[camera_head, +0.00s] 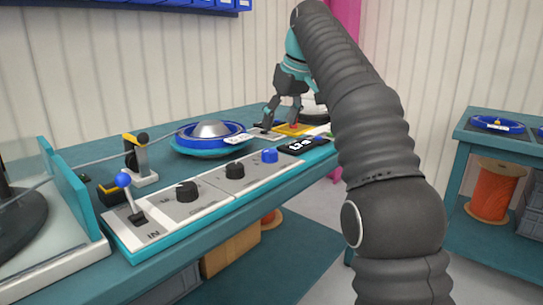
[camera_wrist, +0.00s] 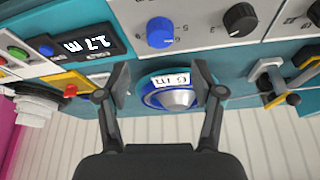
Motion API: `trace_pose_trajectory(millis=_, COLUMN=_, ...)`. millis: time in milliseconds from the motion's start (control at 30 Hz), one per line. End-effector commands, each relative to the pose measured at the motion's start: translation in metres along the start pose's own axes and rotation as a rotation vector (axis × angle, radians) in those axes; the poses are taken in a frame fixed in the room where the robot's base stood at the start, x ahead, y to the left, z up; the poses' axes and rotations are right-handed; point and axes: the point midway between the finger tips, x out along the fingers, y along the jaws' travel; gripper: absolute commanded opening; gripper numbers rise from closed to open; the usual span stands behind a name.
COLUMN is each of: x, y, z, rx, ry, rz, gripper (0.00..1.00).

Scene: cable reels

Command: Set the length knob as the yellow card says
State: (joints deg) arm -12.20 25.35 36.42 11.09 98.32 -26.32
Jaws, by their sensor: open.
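My gripper (camera_head: 285,113) is open and empty above the far end of the bench; in the wrist view its fingers (camera_wrist: 161,90) are spread apart. A blue knob (camera_head: 270,155) sits at the far end of the control panel, with a numbered dial around it in the wrist view (camera_wrist: 160,32). The fingers do not touch it. Two black knobs (camera_head: 235,170) (camera_head: 187,191) are on the same panel. A black display (camera_wrist: 88,46) reads 1.7 m. A yellow plate (camera_head: 291,129) with a red part lies under my gripper; I cannot tell if it is the card, and no writing is readable.
A blue reel (camera_head: 186,136) with a silver dome and white tag sits behind the panel. A blue-topped lever (camera_head: 124,181) stands at the near end. A second bench (camera_head: 462,133) is at the right, with floor between. A ribbed wall stands behind.

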Motion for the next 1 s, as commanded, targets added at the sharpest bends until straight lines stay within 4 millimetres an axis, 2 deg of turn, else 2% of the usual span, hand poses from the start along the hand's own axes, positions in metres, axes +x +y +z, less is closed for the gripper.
trace_pose_trajectory(millis=33, x=0.015, y=-0.001, z=0.003, rx=0.000, ry=-0.003, rz=-0.002, gripper=0.67)
trace_pose_trajectory(millis=200, x=0.046, y=-0.001, z=0.002, rx=-0.001, ry=-0.002, rz=-0.001, gripper=0.67)
trace_pose_trajectory(millis=500, x=0.087, y=-0.001, z=0.001, rx=0.000, ry=-0.001, rz=0.000, gripper=0.67)
trace_pose_trajectory(millis=700, x=0.096, y=0.000, z=0.001, rx=0.000, ry=0.000, rz=0.000, gripper=0.67)
trace_pose_trajectory(millis=967, x=0.097, y=0.000, z=0.000, rx=0.000, ry=0.000, rz=0.000, gripper=0.67)
trace_pose_trajectory(millis=1000, x=0.097, y=0.000, z=0.000, rx=0.000, ry=0.000, rz=0.000, gripper=0.60)
